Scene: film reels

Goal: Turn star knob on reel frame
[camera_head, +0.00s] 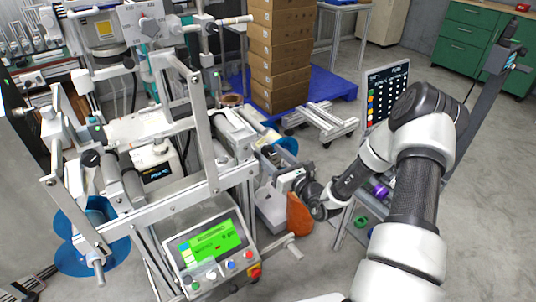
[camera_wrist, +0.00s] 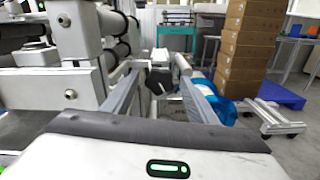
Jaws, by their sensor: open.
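A dark, lobed knob (camera_wrist: 163,76) that looks like the star knob shows in the wrist view, between and just beyond my finger tips. My gripper (camera_wrist: 162,84) is open, with one finger on each side of the knob's outline. I cannot tell whether either finger touches it. In the head view my gripper (camera_head: 271,156) reaches in from the right, at the right side of the metal reel frame (camera_head: 203,125). The star knob is too small or hidden to make out there.
A screen panel (camera_head: 208,246) with buttons stands at the frame's front. Blue reels (camera_head: 92,252) hang at its lower left. An orange item (camera_head: 299,214) is below my wrist. Stacked boxes (camera_head: 281,55) stand on a blue pallet behind.

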